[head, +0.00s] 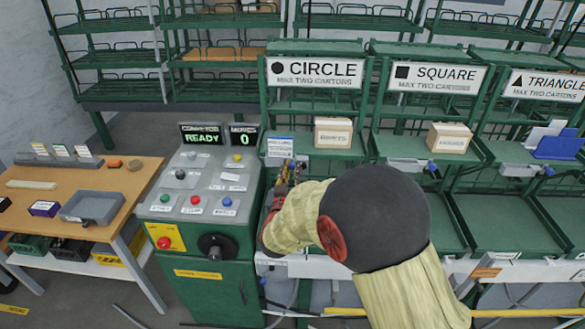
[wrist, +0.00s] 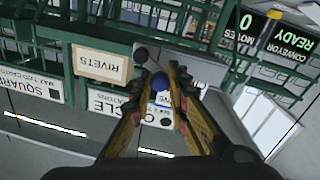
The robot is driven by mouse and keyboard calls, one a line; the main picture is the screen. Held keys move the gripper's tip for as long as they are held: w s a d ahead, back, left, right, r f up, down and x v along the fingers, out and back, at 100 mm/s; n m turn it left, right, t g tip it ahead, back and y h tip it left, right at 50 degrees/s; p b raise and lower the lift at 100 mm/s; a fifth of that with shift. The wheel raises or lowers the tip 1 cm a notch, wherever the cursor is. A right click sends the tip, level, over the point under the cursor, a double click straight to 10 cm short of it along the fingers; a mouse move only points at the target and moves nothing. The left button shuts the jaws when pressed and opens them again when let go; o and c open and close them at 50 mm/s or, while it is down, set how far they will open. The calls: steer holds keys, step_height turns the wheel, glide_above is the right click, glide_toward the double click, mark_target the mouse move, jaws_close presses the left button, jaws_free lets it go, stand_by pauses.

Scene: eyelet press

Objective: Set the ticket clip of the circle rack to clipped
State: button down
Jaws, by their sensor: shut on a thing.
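The circle rack is green, with a white CIRCLE sign (head: 315,73) on top; the sign also shows in the wrist view (wrist: 112,103). My gripper (head: 288,174) is at the front left of this rack's upper shelf. In the wrist view my gripper (wrist: 162,78) has its two fingers closed in around a small blue knob (wrist: 160,82), which looks like the ticket clip's knob. The clip itself is mostly hidden behind my fingers, so its position cannot be told. A white and blue card (head: 280,147) stands just behind the gripper.
A rivets carton (head: 333,132) sits on the circle rack's shelf, right of my gripper. The control console (head: 203,185) stands close on the left. The square rack (head: 433,78) is on the right, with its own grey clip and blue knob (head: 431,166).

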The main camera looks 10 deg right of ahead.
steer(key=c, duration=1.8)
jaws_free()
steer(key=shift+o, duration=0.6)
steer(key=v, duration=1.2)
steer(key=shift+f, duration=0.1)
